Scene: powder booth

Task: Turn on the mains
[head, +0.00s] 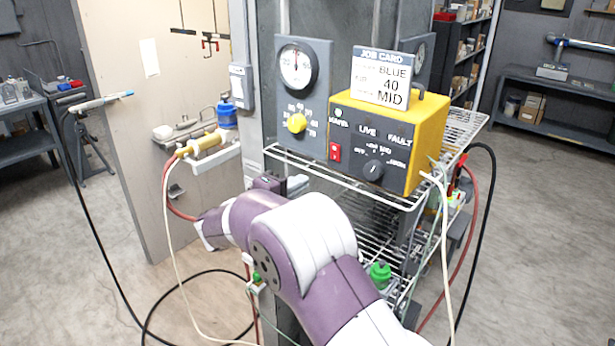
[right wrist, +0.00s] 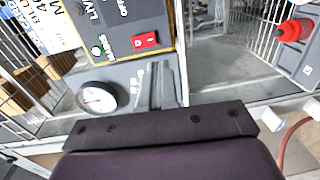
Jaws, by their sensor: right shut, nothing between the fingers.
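The yellow control box (head: 427,140) stands on the wire shelf with its dark panel facing me. Its red rocker switch (head: 335,151) sits at the panel's lower left; it also shows in the right wrist view (right wrist: 146,40). My left gripper is out of view.
A job card (head: 380,80) reading BLUE, 40, MID stands on the box. A dark selector knob (head: 373,169) is on the box. The wire shelf's front rail (head: 330,182) runs below the box.

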